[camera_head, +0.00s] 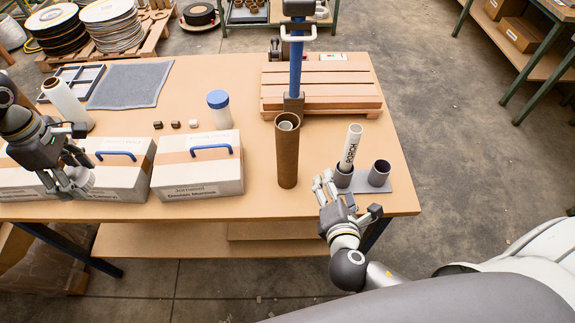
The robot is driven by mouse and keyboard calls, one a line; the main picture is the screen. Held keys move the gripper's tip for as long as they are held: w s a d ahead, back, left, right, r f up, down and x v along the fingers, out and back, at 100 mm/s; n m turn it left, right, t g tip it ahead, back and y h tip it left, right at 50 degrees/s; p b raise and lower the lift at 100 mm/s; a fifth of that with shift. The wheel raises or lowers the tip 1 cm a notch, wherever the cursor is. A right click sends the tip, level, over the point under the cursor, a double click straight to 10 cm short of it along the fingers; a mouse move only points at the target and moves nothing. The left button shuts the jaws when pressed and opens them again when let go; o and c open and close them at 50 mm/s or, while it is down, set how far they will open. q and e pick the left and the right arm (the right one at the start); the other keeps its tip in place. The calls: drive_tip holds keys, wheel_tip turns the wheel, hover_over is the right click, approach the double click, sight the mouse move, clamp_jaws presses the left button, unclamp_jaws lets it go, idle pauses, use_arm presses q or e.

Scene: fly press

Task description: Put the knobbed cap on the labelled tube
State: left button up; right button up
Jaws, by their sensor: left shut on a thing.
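The labelled tube (351,147) is white with dark lettering. It stands slightly tilted in the left cup of a grey two-cup holder (405,184) at the table's right. The right cup (379,173) looks empty. My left gripper (73,172), at the far left by the boxes, is shut on a pale grey round piece (80,180), probably the knobbed cap; the fingers hide part of it, and I see no knob. It is far from the tube. My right gripper (346,192) is at the holder's front left, its fingers spread, just below the tube and apart from it.
A tall brown tube (287,160) with a pale tube inside stands left of the holder. Cartons with blue handles (198,178) line the front left. A blue-lidded jar (219,112) and small dark blocks stand behind. A blue post (296,65) rises by a slatted wooden board (335,75).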

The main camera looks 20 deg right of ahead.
sight(291, 154)
use_arm(q)
drive_tip(key=shift+a+n, duration=0.3)
drive_tip(key=shift+a, duration=0.55)
use_arm(e)
drive_tip(key=a+r+n+t+y, duration=0.5)
drive_tip(key=a+r+n, duration=0.1)
drive_tip(key=n, duration=0.8)
drive_tip(key=shift+a, duration=0.4)
drive_tip(key=shift+r, duration=0.1)
drive_tip(key=w, duration=0.7)
drive_tip(key=shift+a, duration=0.15)
drive_tip(key=shift+s, duration=0.1)
use_arm(q)
drive_tip(key=shift+f, duration=0.2)
use_arm(e)
drive_tip(key=shift+w+a, duration=0.2)
drive_tip(key=shift+w, duration=1.1)
drive_tip(key=shift+w+a, duration=0.2)
drive_tip(key=shift+w, duration=1.1)
drive_tip(key=shift+s+r, duration=0.1)
